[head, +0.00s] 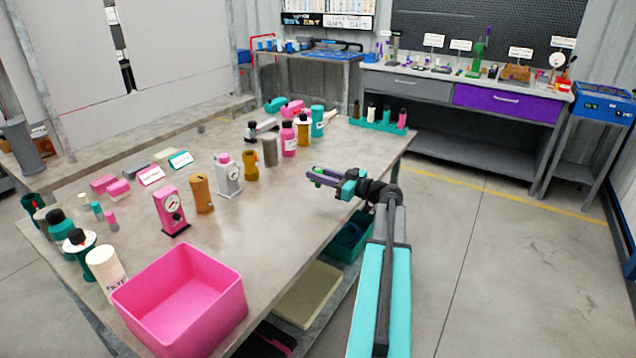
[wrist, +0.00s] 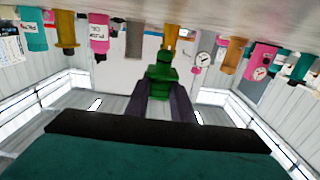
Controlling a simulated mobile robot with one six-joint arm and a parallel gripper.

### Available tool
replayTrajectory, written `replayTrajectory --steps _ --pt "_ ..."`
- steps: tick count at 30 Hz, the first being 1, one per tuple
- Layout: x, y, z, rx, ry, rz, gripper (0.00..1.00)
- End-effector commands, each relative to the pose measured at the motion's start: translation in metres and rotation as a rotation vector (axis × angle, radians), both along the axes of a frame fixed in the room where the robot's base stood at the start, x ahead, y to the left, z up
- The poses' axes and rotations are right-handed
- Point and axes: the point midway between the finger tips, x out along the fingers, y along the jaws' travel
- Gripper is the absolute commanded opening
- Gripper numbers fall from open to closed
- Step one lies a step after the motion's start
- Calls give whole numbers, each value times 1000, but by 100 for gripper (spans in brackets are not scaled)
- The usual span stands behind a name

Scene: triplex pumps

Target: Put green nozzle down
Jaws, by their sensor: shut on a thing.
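My gripper (head: 318,178) is over the right part of the grey table (head: 262,232) in the head view. It is shut on the green nozzle (wrist: 162,76), which sits between the two dark fingers in the wrist view. I cannot tell how far the nozzle is above the table.
A pink bin (head: 185,300) stands at the near table edge. A gauge block (head: 229,176), a brown bottle (head: 250,166) and a pink bottle (head: 288,140) stand left of my gripper. A teal rack (head: 379,124) of small bottles is at the far edge. Table near my gripper is clear.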

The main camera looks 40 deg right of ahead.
Motion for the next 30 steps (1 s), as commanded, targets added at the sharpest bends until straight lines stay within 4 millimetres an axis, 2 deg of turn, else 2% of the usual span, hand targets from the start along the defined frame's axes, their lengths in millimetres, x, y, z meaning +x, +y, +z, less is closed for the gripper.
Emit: replayTrajectory --steps 13,24,30 --pt "3 -1 -2 1 0 0 0" --pt "3 -1 -31 3 1 1 0" --pt "3 0 -35 0 -1 1 0"
